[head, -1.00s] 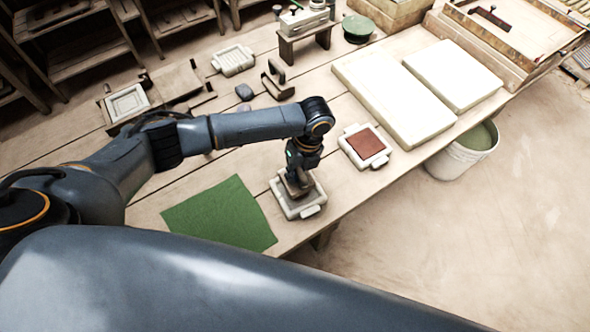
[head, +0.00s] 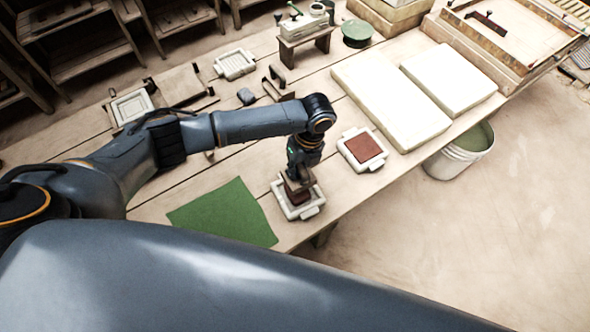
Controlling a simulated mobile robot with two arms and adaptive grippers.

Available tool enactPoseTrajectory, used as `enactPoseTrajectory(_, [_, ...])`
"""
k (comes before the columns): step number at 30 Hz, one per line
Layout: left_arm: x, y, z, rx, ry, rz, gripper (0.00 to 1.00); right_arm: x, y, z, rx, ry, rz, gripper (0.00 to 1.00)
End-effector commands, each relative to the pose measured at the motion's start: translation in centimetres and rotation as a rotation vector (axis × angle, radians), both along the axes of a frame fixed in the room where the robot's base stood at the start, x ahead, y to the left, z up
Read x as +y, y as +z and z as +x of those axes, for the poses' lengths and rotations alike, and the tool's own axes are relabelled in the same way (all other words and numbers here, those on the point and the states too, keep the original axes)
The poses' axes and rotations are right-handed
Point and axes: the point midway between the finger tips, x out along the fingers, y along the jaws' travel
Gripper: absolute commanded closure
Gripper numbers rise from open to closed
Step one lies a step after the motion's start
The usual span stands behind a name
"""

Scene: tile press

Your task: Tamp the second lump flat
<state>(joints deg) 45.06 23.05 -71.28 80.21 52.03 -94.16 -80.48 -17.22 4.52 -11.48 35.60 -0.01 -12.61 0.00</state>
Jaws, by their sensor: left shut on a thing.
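A pale tray-like mould (head: 312,211) with end tabs stands near the table's front edge, with dark red-brown clay (head: 300,197) showing inside it. My left gripper (head: 298,177) is above this mould, shut on a brown block-like tamper (head: 297,187). The tamper is over the mould and hides part of the clay; I cannot tell whether it touches it. A second pale mould (head: 345,159) to the right holds a flat, square red-brown clay slab (head: 363,147). My right gripper is not in view.
A green cloth (head: 222,213) lies left of the mould. Two thick white slabs (head: 390,105) lie to the right, with a white bucket (head: 458,160) beyond the table edge. Behind my arm are an empty pale mould (head: 235,64), a grey lump (head: 246,96) and a small stand (head: 304,42).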

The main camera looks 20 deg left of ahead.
Motion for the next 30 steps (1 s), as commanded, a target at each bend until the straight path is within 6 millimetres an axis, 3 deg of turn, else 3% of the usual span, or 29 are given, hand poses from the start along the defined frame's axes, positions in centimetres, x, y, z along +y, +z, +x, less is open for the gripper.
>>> enactPoseTrajectory(15, [-0.4, -0.6, 0.5, -0.001, 0.0, -0.001, 1.0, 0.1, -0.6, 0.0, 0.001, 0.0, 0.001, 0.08])
enactPoseTrajectory(19, [-0.4, -3.0, 0.4, 0.001, 0.0, 0.0, 1.0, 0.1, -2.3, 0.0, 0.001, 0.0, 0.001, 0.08])
enactPoseTrajectory(24, [-0.5, -7.7, 0.4, 0.001, 0.0, 0.001, 1.0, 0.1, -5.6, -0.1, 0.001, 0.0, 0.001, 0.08])
enactPoseTrajectory(26, [-0.5, -6.4, 0.6, -0.003, 0.0, -0.001, 1.0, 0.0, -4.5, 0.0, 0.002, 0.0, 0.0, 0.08])
enactPoseTrajectory(30, [-0.5, -6.0, 0.5, -0.002, 0.0, -0.001, 1.0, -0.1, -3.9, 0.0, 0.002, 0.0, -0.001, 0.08])
